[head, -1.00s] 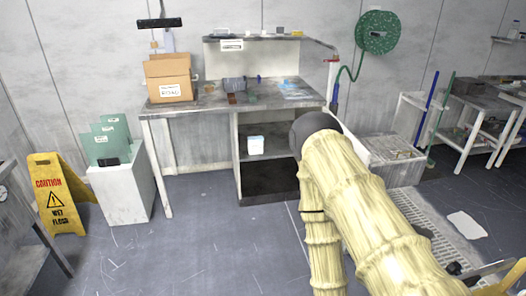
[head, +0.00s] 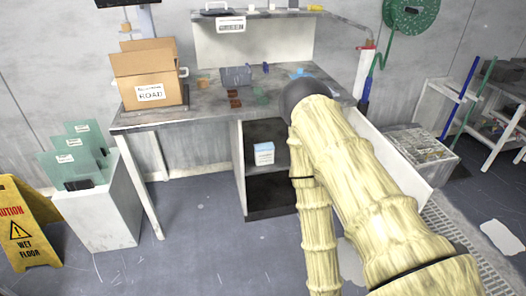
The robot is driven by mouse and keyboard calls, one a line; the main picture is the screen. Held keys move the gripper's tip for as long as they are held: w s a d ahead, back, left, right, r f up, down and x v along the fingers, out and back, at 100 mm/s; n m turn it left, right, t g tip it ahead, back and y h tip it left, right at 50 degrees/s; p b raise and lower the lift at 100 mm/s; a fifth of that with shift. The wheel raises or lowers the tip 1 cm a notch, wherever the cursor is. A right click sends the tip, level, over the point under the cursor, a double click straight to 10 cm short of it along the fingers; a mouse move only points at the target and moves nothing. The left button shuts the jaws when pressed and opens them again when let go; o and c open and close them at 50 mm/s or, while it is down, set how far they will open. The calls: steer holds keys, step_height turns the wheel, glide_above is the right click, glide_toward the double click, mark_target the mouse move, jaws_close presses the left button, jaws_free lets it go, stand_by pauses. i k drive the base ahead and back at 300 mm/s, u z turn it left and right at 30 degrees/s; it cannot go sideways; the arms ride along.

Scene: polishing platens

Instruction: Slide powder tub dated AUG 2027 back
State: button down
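A small white container with a light blue top (head: 263,153) stands on the middle shelf of the open cabinet (head: 241,170) under the workbench. It may be a powder tub, but I cannot read any date on it. No AUG 2027 marking is legible anywhere. My arm, in a cream sleeve, rises in front of the cabinet's right side and bends back down to the lower right. It hides part of the cabinet's inside. My gripper is outside the picture.
The workbench (head: 205,108) bears an open cardboard box (head: 150,75) and several small items. A white stand (head: 100,215) with green panels and a yellow wet-floor sign (head: 27,225) are at left. A grey bin (head: 420,150) is at right. Floor before the cabinet is clear.

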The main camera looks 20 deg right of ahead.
mark_target(264, 153)
steer(key=i, duration=0.85)
steer(key=u, duration=0.4)
